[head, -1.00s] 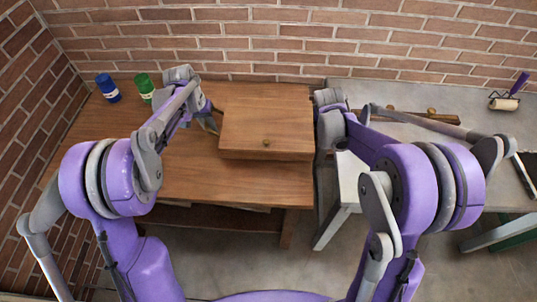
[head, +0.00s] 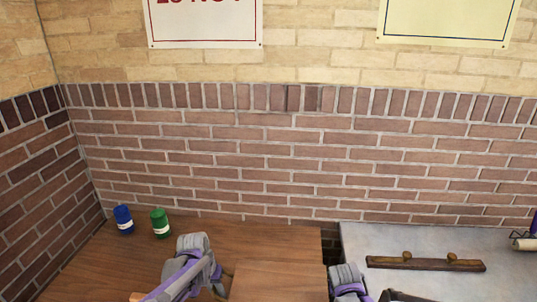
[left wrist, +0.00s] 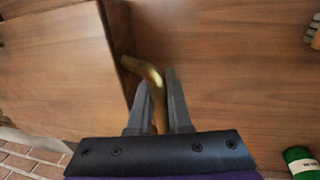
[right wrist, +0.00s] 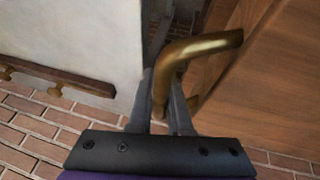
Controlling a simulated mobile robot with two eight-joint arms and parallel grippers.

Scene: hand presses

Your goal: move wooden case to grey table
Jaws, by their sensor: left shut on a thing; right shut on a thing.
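The wooden case (head: 279,283) shows only in part at the bottom of the head view, by the right end of the brown wooden table (head: 80,275). My left gripper (left wrist: 155,82) is shut on a bent brass handle (left wrist: 148,70) at one side of the case. My right gripper (right wrist: 170,82) is shut on the other brass handle (right wrist: 205,46), on the case's opposite side. The grey table (head: 430,238) stands to the right, past a narrow gap. The case's underside is hidden, so I cannot tell whether it touches the brown table.
A blue jar (head: 124,220) and a green jar (head: 160,223) stand at the brown table's back left. A wooden bar with knobs (head: 425,263) lies on the grey table. A paint roller (head: 525,244) is at the right edge. A brick wall closes the back.

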